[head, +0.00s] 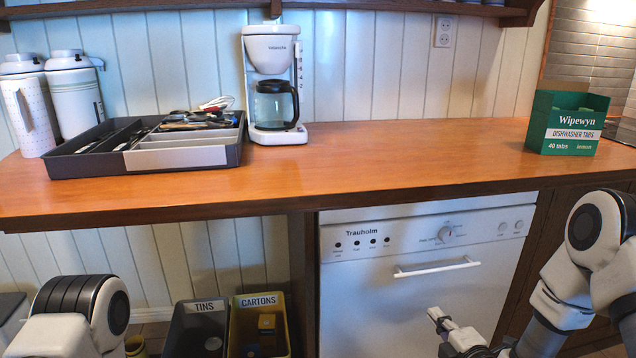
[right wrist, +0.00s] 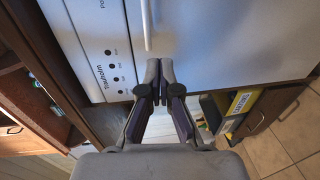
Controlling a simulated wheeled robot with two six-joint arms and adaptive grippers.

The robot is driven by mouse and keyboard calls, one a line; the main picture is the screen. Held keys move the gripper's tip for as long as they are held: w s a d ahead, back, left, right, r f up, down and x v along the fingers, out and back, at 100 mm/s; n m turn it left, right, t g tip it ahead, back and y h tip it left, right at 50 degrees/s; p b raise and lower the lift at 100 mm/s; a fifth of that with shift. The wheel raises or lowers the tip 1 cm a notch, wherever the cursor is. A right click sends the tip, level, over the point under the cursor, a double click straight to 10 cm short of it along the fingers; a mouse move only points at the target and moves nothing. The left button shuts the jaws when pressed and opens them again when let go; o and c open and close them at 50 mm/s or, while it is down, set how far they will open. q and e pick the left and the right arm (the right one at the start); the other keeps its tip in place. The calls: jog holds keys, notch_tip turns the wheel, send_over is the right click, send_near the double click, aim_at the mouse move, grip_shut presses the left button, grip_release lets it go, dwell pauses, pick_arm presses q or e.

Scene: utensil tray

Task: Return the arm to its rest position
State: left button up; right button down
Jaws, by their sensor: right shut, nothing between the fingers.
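My right arm (head: 585,270) comes in at the lower right of the head view, in front of the white dishwasher (head: 400,290). My right gripper (head: 436,316) is low in front of the dishwasher door, below its handle. In the right wrist view the right gripper (right wrist: 160,66) has its fingertips together with nothing between them. A part of my left arm (head: 80,310) shows at the lower left of the head view, but my left gripper is outside the picture.
A grey utensil tray (head: 190,158) holds cutlery on the wooden counter (head: 400,160). Two canisters (head: 75,90), a coffee maker (head: 270,65) and a green dishwasher-tabs box (head: 570,120) stand there too. Bins marked TINS (head: 200,310) and CARTONS (head: 260,302) are below. The counter's middle right is clear.

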jog(key=s+a+f+m+g, duration=0.2)
jog(key=s+a+f+g, duration=0.15)
jog(key=s+f, duration=0.45)
jog(key=s+a+f+m+g, duration=0.15)
jog(key=s+f+g, duration=0.35)
jog(key=f, duration=0.5)
jog(key=s+f+m+g+h, duration=0.1)
jog(key=s+f+m+g, duration=0.25)
jog(key=s+m, duration=0.6)
jog(key=s+f+m+g+h, duration=0.1)
jog(key=s+f+m+g, duration=0.4)
jog(key=s, duration=0.7)
notch_tip(320, 180, up, 25)
jog(key=m+p, duration=0.2)
jog(key=p, duration=2)
jog(key=shift+w+d+t+p, duration=0.15)
jog(key=shift+w+t+p, duration=0.1)
jog(key=shift+t+p, duration=0.15)
